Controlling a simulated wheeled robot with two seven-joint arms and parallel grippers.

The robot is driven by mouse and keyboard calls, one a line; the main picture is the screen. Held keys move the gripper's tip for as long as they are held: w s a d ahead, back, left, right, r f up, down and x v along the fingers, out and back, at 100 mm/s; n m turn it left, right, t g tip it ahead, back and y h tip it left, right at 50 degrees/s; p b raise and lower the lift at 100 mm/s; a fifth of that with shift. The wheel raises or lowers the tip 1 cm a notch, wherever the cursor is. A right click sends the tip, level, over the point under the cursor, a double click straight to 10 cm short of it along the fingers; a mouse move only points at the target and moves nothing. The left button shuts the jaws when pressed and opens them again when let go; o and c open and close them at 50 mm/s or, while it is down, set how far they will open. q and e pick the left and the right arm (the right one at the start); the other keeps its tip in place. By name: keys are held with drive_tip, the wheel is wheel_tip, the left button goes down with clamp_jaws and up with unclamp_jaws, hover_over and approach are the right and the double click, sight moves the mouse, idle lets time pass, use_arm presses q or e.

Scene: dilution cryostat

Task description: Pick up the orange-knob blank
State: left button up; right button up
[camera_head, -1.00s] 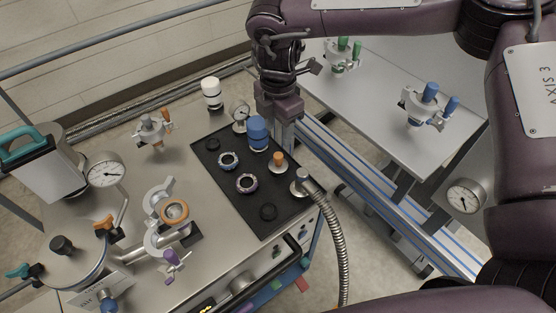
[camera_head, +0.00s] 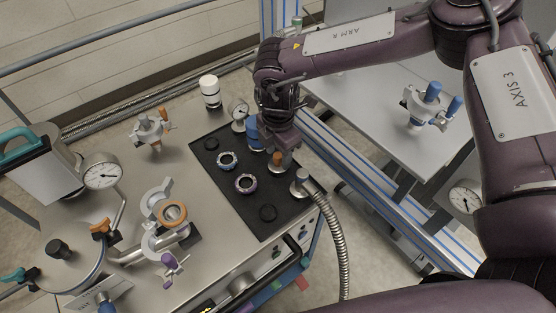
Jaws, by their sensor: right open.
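The orange-knob blank (camera_head: 277,164) stands upright on the black mat (camera_head: 224,185), near the mat's right side. Its knob looks darker, in the shade of my right gripper (camera_head: 281,148). The right gripper points down just above and around the knob, with its jaws open. The fingers are small and partly hidden, so I cannot tell whether they touch the knob. My left gripper is not in view.
A blue cylinder (camera_head: 252,135) stands close to the gripper's left. A side table (camera_head: 365,129) stands to the right.

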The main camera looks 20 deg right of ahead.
sight(278, 155)
drive_tip(key=shift+c, duration=0.3)
clamp_jaws()
drive_tip(key=shift+r, duration=0.15)
wheel_tip(278, 155, up, 20)
drive_tip(key=shift+b, duration=0.3)
